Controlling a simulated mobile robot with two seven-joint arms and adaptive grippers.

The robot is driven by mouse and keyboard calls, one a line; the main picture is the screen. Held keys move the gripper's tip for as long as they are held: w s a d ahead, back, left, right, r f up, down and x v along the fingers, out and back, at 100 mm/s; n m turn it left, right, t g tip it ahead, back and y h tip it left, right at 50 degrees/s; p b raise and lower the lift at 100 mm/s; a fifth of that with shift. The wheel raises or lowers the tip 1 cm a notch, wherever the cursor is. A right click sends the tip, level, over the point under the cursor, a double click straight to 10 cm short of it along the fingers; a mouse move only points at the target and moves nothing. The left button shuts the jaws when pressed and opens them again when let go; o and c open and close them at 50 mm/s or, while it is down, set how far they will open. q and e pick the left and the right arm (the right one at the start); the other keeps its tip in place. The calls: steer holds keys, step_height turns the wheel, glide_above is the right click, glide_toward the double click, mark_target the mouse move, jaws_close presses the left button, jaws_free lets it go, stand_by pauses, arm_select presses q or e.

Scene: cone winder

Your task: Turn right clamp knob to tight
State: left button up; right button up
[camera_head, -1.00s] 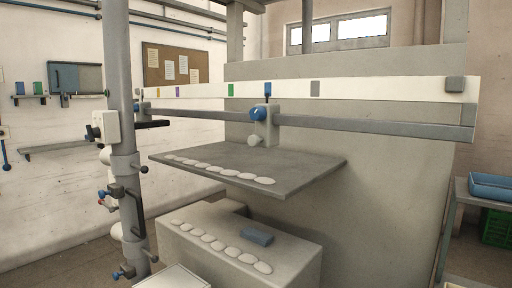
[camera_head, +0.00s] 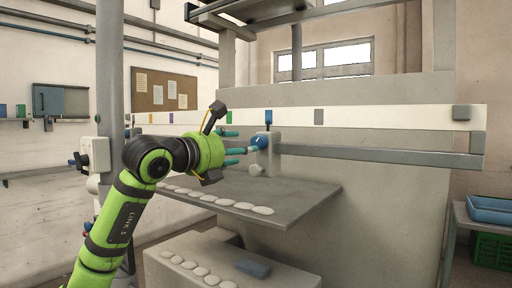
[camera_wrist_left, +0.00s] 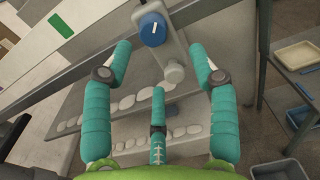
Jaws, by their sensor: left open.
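The right clamp knob (camera_head: 261,142) is a round blue knob on a grey clamp block on the horizontal rail. In the left wrist view the knob (camera_wrist_left: 153,30) shows a short white line on its face, running roughly up and down the picture. My left gripper (camera_head: 240,143) has teal fingers and is close to the knob's left side in the head view. In the left wrist view the left gripper (camera_wrist_left: 164,50) is open, and the knob lies ahead of the spread fingertips. I cannot tell whether a finger touches it. My right gripper is not in view.
A white scale strip (camera_head: 385,117) with coloured marks runs above the rail (camera_head: 380,156). A pale round knob (camera_wrist_left: 174,73) sits below the blue one. A grey shelf (camera_head: 300,190) with white discs lies beneath. A column (camera_head: 108,60) stands left.

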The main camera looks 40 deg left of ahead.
mark_target(256, 144)
arm_select(q)
steer(key=w+p, duration=0.1)
steer(key=w, duration=0.1)
steer(key=w+p, duration=0.1)
steer(key=w, duration=0.1)
steer(key=w+a+r+p, duration=0.1)
steer(key=p, duration=0.1)
steer(key=shift+w, duration=0.4)
steer(key=shift+w+f, duration=0.2)
steer(key=shift+w, duration=0.25)
steer(key=c, duration=1.2)
